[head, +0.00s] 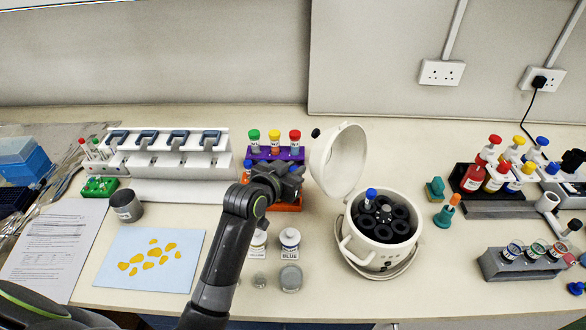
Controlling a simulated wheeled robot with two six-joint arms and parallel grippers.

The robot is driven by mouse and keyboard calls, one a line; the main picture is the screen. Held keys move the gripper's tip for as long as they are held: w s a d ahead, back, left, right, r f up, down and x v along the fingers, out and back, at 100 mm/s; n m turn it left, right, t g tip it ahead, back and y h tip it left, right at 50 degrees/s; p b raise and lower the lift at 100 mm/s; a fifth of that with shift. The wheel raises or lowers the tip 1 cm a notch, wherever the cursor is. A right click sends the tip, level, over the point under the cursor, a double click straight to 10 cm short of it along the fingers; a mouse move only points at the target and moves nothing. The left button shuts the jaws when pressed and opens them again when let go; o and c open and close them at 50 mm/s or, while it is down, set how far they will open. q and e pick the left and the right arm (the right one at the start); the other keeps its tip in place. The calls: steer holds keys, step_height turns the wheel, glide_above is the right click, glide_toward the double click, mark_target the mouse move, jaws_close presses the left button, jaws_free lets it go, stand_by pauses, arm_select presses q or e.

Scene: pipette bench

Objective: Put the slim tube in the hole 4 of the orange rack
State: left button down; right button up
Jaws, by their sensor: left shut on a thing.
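The orange rack (287,207) stands at the middle of the bench, mostly hidden behind my left gripper. My left gripper (290,180) is over this rack, in front of the purple rack (257,152), and is shut on the slim tube. The gripper hides most of what it holds, so I cannot tell whether the tube is in a hole or above one. A blue-capped tube (248,167) shows just left of the gripper; its lower part is hidden. Hole 4 cannot be made out. My right gripper is not in view.
The purple rack holds green-, yellow- and red-capped tubes. A white centrifuge (352,243) with its lid (340,160) raised stands close on the right. White bottles (290,241) stand in front. A white pipette stand (180,160) is at left, beyond a blue sheet (135,277).

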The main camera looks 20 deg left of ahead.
arm_select(q)
steer(key=shift+f+b, duration=0.3)
steer(key=shift+f, duration=0.3)
steer(key=c, duration=1.2)
jaws_free()
steer(key=v, duration=1.7)
steer(key=shift+s+r+b, duration=0.15)
steer(key=shift+s+b, duration=0.1)
steer(key=shift+b, duration=0.1)
